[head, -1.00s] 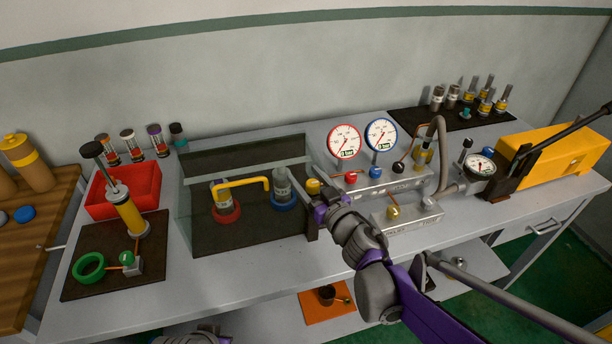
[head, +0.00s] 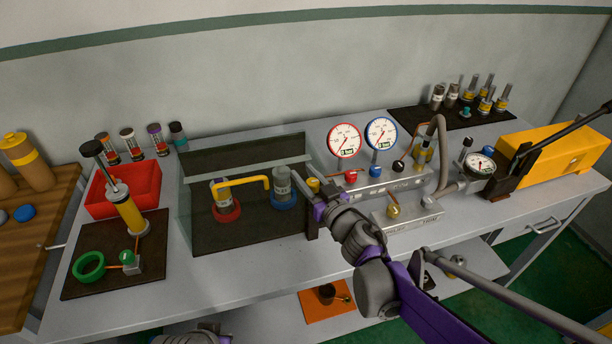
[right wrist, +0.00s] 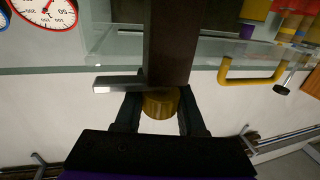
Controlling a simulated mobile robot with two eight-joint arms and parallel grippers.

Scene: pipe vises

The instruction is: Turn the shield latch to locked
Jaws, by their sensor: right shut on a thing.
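The clear shield (head: 250,167) stands on the bench over a dark tray. A dark post (head: 311,222) is at its right end, also in the right wrist view (right wrist: 168,45). The latch's yellow knob (head: 313,185) sits at this post. In the right wrist view the knob (right wrist: 160,104) is between the two fingers of my right gripper (right wrist: 159,115), which is shut on it. A grey latch bar (right wrist: 118,84) points left from beside the post there. In the head view my right gripper (head: 315,199) partly hides the latch. My left gripper's fingers are not visible.
Right of the post are a red gauge (head: 344,140), a blue gauge (head: 381,133) and a metal valve block (head: 408,214).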

